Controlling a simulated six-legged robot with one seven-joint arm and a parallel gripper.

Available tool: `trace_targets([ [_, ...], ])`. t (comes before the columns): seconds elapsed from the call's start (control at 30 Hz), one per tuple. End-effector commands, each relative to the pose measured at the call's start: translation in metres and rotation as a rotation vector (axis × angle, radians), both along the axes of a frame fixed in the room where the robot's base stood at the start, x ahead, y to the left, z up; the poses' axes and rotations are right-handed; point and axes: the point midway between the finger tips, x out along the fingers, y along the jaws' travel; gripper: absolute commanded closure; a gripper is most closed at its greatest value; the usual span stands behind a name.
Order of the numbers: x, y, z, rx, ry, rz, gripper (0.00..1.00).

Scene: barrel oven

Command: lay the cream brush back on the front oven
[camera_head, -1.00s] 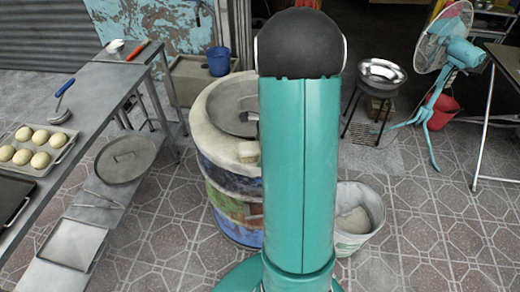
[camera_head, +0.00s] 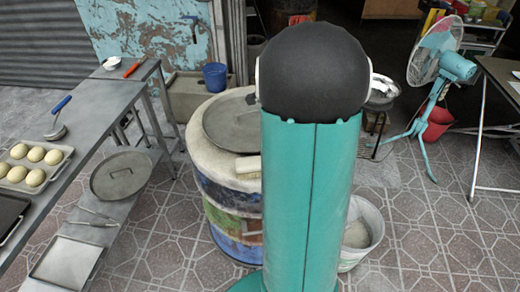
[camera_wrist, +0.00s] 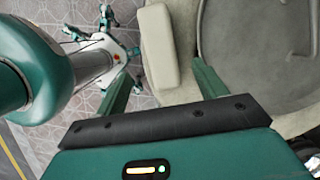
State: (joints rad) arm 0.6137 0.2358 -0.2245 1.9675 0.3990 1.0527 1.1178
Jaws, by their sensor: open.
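The cream brush (camera_head: 247,167), a pale block, lies on the near rim of the front oven (camera_head: 203,150), a painted barrel with a round grey lid (camera_head: 225,125). My arm hides its right end in the head view. In the wrist view the brush (camera_wrist: 157,50) sits at the edge of the oven's pale rim (camera_wrist: 188,20), beside the lid (camera_wrist: 255,45). My gripper (camera_wrist: 160,70) is open, its two green fingers apart on either side of the brush's lower end. The gripper is hidden in the head view.
A metal table (camera_head: 92,107) with a tray of dough balls (camera_head: 33,165) stands at left. A bucket (camera_head: 362,235) is right of my arm. A teal fan (camera_head: 437,70) and red bucket (camera_head: 437,123) stand farther right. Tiled floor is free at front right.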

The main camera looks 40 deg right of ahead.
Motion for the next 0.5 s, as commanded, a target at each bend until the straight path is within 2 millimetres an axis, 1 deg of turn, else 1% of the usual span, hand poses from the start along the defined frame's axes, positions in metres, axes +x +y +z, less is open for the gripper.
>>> trace_targets([
  [0.17,0.0,0.001,0.004,-0.003,-0.002,0.008,0.29],
  [0.27,0.003,0.014,0.013,-0.026,-0.024,0.078,0.29],
  [0.37,0.007,0.046,0.033,-0.081,-0.072,0.244,0.29],
  [0.4,0.008,0.062,0.043,-0.111,-0.096,0.336,0.29],
  [0.47,0.007,0.089,0.058,-0.164,-0.137,0.486,0.29],
  [0.5,0.005,0.108,0.067,-0.2,-0.165,0.592,0.29],
])
